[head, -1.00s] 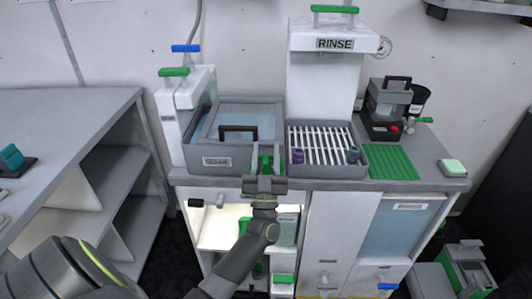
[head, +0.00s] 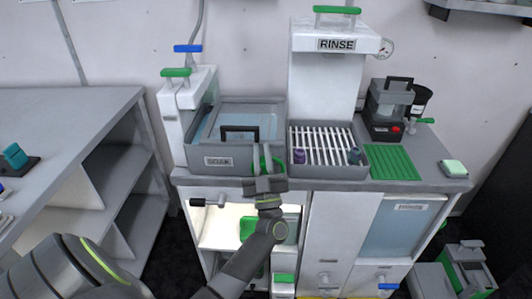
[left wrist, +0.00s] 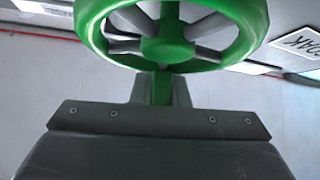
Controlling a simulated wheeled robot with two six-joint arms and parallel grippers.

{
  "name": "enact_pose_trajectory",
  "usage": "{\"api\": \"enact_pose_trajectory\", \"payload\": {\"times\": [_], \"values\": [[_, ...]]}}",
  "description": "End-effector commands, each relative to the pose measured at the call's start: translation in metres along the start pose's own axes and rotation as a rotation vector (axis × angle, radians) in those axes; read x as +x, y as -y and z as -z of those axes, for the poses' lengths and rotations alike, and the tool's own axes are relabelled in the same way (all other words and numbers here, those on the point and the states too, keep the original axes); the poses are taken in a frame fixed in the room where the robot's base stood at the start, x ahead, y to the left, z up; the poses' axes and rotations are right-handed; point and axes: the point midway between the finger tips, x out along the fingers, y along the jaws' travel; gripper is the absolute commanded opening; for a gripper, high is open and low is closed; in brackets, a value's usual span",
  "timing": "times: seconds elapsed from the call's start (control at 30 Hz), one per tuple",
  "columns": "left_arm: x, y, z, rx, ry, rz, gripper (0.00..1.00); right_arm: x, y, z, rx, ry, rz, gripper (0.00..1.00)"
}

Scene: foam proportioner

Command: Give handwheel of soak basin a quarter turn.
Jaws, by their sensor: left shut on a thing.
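The soak basin (head: 235,160) is a grey open tub of water with a SOAK label and a dark handle on its front. Its green handwheel (head: 257,160) is at the basin's front right, partly hidden behind my left gripper (head: 265,172) in the head view. In the left wrist view the green handwheel (left wrist: 185,52) fills the top middle, with a green rim and grey spokes. My right gripper is not in view.
A slatted rack (head: 322,143) with small purple and blue pieces stands right of the basin under the RINSE unit (head: 335,45). A green mat (head: 395,163) lies farther right. Below the counter (head: 425,180) is a lit open cabinet. A grey shelf unit (head: 70,115) stands left.

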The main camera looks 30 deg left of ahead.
Motion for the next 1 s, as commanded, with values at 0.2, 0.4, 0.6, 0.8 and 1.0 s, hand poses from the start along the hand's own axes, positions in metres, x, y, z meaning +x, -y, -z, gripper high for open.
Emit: {"api": "enact_pose_trajectory", "payload": {"times": [0.2,0.4,0.6,0.8,1.0], "values": [[-0.001,0.012,-0.001,-0.143,0.002,0.145,0.0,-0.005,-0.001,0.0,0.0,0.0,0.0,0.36],[-0.003,0.023,-0.003,-0.279,0.002,0.28,0.0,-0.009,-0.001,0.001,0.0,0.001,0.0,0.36],[-0.007,0.033,-0.007,-0.413,0.002,0.415,0.0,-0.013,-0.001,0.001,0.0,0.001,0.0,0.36],[-0.012,0.042,-0.012,-0.547,0.002,0.55,0.0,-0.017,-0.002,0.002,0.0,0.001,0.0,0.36],[-0.019,0.05,-0.018,-0.678,0.002,0.682,0.0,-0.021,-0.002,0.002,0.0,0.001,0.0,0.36]]}}
